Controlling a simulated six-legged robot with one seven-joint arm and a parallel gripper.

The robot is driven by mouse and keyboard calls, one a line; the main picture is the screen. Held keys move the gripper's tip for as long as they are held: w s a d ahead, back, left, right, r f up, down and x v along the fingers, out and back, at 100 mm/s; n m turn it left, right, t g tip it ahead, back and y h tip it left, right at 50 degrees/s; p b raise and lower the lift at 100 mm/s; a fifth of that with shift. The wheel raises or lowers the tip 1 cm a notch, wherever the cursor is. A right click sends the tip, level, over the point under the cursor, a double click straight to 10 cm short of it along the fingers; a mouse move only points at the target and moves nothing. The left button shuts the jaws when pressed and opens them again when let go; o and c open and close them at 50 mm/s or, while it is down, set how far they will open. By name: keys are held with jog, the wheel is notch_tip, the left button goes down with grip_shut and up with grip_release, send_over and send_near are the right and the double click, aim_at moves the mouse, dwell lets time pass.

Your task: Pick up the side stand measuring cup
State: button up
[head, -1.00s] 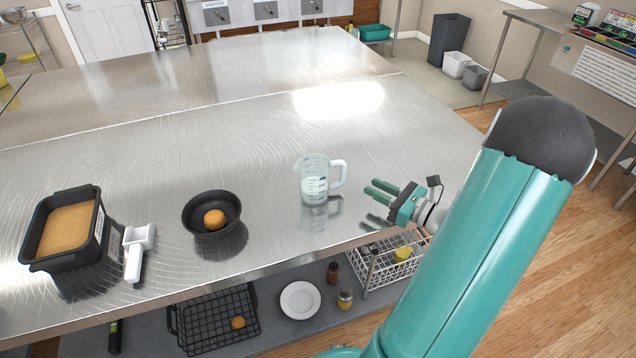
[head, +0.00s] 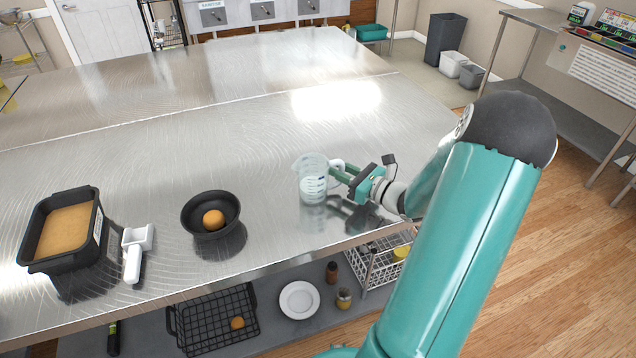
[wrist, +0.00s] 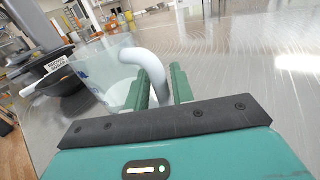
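The clear measuring cup (head: 313,182) with blue markings stands upright on the steel table, its white handle to the right. My gripper (head: 338,174) has come in from the right at the handle. In the wrist view the white handle (wrist: 150,66) runs down between the two green fingers of my gripper (wrist: 160,72). The fingers are apart, with a visible gap between the handle and the right finger. I cannot tell whether the left finger touches the handle. The cup body (wrist: 105,72) is beyond the left finger.
A black bowl (head: 195,215) with a round orange item stands left of the cup. A black loaf pan (head: 40,255) and white scoop (head: 133,255) are farther left. The table's front edge is close to the cup. The table behind it is clear.

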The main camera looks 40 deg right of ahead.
grip_shut()
jog(key=shift+r, duration=0.15)
jog(key=shift+r, duration=1)
jog(key=s+a+r, duration=0.9)
jog(key=a+r, duration=0.1)
jog(key=shift+s+a+r, duration=0.2)
jog(key=shift+r, duration=0.15)
jog(key=shift+d, duration=0.1)
dwell(0.7)
